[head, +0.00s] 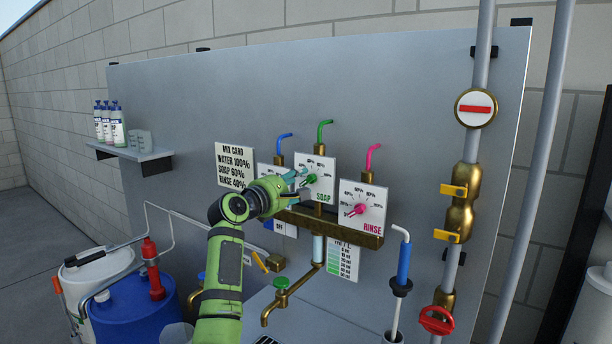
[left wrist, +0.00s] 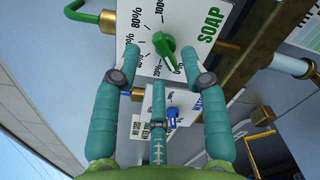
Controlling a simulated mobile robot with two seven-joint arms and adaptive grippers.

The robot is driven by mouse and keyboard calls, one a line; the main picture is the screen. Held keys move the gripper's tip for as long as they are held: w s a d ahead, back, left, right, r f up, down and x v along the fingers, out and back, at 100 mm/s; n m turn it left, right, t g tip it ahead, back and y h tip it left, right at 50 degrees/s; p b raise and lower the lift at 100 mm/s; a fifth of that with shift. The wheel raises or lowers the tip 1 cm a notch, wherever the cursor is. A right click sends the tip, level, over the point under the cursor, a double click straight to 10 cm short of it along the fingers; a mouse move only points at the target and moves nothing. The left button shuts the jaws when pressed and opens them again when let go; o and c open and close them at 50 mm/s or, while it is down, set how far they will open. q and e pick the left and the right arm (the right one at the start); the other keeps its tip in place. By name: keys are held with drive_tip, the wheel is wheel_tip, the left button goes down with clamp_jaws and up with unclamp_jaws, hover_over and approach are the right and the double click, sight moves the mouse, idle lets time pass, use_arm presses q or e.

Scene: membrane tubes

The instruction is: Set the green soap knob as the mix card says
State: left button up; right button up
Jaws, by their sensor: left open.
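The mix card (head: 236,166) on the panel reads water 100%, soap 60%, rinse 40%. The green soap knob (head: 311,179) sits on a white dial plate (head: 327,172) marked SOAP. In the left wrist view the green knob (left wrist: 165,47) lies ahead between the fingertips, its long end towards the low-percentage marks; the exact reading is unclear. My left gripper (head: 299,180) is open in front of the soap dial, and its teal fingers (left wrist: 160,66) stand apart on either side of the knob with nothing held. Contact cannot be told. My right gripper is not in view.
The pink rinse knob (head: 360,210) is close on the right. The blue water knob (left wrist: 171,119) is partly hidden behind my gripper in the head view. A brass manifold (head: 334,226) runs below the dials. Green (head: 325,130) and pink (head: 373,155) pipes rise above.

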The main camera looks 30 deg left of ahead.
sight(307, 179)
use_arm(q)
drive_tip(key=shift+w+d+p, duration=0.15)
drive_tip(key=shift+w+p, duration=0.25)
drive_tip(key=shift+w, duration=0.6)
drive_tip(key=shift+w+d+p, duration=0.15)
drive_tip(key=shift+w+p, duration=0.2)
drive_tip(key=shift+w, duration=0.65)
clamp_jaws()
